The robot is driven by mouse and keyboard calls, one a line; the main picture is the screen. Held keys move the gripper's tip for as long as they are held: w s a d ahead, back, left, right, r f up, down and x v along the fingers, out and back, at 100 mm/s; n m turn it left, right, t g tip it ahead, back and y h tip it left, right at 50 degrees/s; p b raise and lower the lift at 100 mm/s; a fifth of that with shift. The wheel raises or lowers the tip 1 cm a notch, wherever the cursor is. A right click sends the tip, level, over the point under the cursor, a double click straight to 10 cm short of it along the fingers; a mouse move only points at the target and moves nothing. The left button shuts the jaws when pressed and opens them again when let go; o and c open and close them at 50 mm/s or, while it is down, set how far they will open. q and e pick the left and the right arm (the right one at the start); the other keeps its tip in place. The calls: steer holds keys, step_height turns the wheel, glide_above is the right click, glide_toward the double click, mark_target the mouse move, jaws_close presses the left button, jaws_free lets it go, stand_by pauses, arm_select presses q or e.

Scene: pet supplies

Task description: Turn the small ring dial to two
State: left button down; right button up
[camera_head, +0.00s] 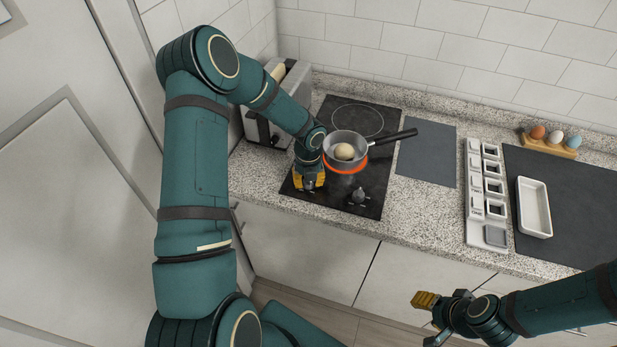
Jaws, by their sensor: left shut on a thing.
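The black cooktop (290,192) has a large unlit ring (357,118) at the back and a smaller ring (346,170) glowing orange-red in front. A small pan (333,141) with a pale egg (345,152) in it sits on the glowing ring. My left gripper (309,184) points down at the front left of the cooktop, shut on a dial that its fingers hide. The dial's setting cannot be read. Another dial (359,196) stands uncovered to the right. My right gripper (428,319) is open and empty in front of the counter.
A toaster (290,82) stands left of the cooktop, close behind my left forearm. The pan's handle (395,137) points right over a dark mat (427,153). Further right are a white slotted rack (475,205), a white dish (534,207) and a wooden egg holder (549,146) with three eggs.

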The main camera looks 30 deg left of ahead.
arm_select(q)
steer(key=shift+s+m+p, duration=0.1)
steer(key=shift+m+p, duration=0.2)
steer(key=shift+m, duration=0.4)
steer(key=shift+f, duration=0.1)
steer(key=c, duration=0.6)
jaws_free()
steer(key=shift+r, duration=0.6)
step_height(320, 180, up, 11)
steer(key=shift+f, duration=0.1)
